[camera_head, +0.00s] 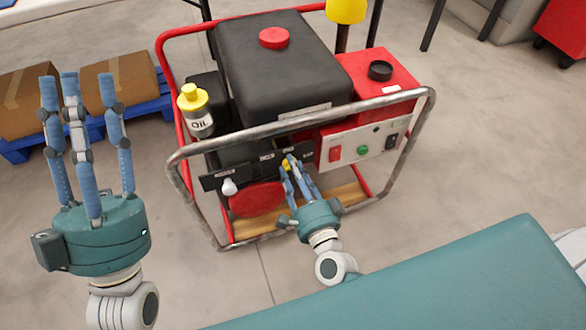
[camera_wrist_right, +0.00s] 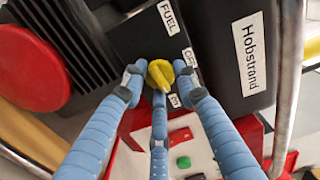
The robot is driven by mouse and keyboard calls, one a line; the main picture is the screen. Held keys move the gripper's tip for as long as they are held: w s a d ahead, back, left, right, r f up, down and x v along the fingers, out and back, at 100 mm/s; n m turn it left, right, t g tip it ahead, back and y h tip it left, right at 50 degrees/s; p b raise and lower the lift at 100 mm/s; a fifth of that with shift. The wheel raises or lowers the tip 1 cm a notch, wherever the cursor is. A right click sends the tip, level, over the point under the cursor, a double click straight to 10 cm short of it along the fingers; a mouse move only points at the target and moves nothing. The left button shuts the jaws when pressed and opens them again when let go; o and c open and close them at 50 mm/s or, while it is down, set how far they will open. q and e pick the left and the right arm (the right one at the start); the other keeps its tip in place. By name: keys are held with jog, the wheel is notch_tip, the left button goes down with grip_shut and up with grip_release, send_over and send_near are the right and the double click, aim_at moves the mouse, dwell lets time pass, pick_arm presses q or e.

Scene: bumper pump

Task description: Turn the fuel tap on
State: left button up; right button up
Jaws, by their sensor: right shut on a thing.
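The yellow fuel tap knob (camera_wrist_right: 160,74) sits on a black panel with a white FUEL label (camera_wrist_right: 168,17) and smaller labels beside it, partly covered by my fingers. My right gripper (camera_wrist_right: 163,85) has its fingers closed around the knob. In the head view the right gripper (camera_head: 290,168) reaches the front panel of the generator (camera_head: 285,65), and a bit of the yellow knob (camera_head: 285,164) shows at its fingertips. My left gripper (camera_head: 85,85) is open and empty, fingers upward, left of the generator.
A metal tube frame (camera_head: 300,118) surrounds the generator and crosses close above my right gripper. A white-knobbed control (camera_head: 229,187) and an oil bottle (camera_head: 195,110) are to the left. Cardboard boxes (camera_head: 120,78) lie on a blue pallet behind my left gripper.

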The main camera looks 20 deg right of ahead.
jog(key=shift+w+d+r+m, duration=0.15)
jog(key=shift+d+r+m, duration=0.05)
jog(key=shift+d+m, duration=0.25)
jog(key=o, duration=1.1)
jog(key=shift+o, duration=0.2)
jog(key=shift+a+f, duration=0.1)
jog(key=s, duration=1.2)
jog(key=shift+s, duration=0.1)
